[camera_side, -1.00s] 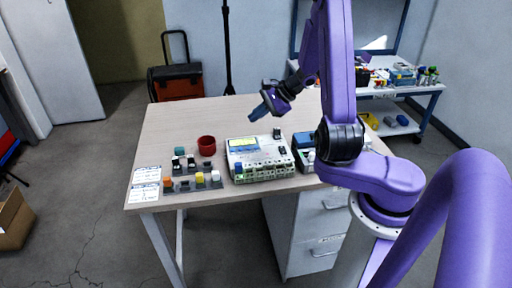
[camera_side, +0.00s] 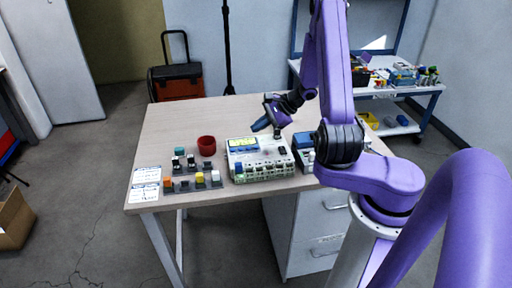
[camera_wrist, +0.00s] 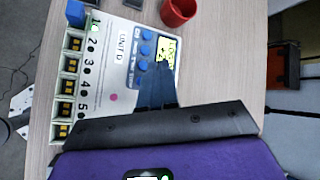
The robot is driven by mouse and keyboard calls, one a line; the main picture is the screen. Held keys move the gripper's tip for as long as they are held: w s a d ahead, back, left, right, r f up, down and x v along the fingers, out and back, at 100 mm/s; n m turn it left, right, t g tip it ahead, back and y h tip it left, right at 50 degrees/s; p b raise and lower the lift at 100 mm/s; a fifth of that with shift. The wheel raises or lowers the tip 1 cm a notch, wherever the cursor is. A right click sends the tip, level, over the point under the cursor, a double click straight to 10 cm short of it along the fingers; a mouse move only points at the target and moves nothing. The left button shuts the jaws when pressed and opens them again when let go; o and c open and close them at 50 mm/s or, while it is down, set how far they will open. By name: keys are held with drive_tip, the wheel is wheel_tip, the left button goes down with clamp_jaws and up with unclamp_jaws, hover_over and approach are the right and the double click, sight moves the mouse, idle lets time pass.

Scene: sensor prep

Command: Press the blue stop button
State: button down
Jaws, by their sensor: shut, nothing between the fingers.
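The white unit (camera_side: 262,158) marked "UNIT D" stands on the table, with a yellow display (camera_side: 243,144) and numbered slots along its front edge. In the wrist view its panel (camera_wrist: 105,60) carries several round blue buttons (camera_wrist: 145,50) in a column beside the display (camera_wrist: 166,50). I cannot read which one is the stop button. My gripper (camera_side: 261,125) is shut and empty, above the back of the unit. In the wrist view its fingers (camera_wrist: 157,82) overlap the panel by the blue buttons and hide part of it. Contact is not visible.
A red cup (camera_side: 206,146) stands left of the unit. Small coloured blocks (camera_side: 199,179) in dark holders and white label sheets (camera_side: 146,183) lie further left. A blue block (camera_wrist: 75,14) sits at slot 1. A blue-topped box (camera_side: 303,140) is close on the right. The table's back left is clear.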

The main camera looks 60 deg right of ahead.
drive_tip(key=shift+f, duration=2.25)
drive_tip(key=shift+f, duration=0.2)
drive_tip(key=shift+f, duration=0.25)
drive_tip(key=shift+f, duration=0.35)
idle(0.9)
drive_tip(key=shift+r, duration=0.8)
drive_tip(key=shift+r, duration=2.5)
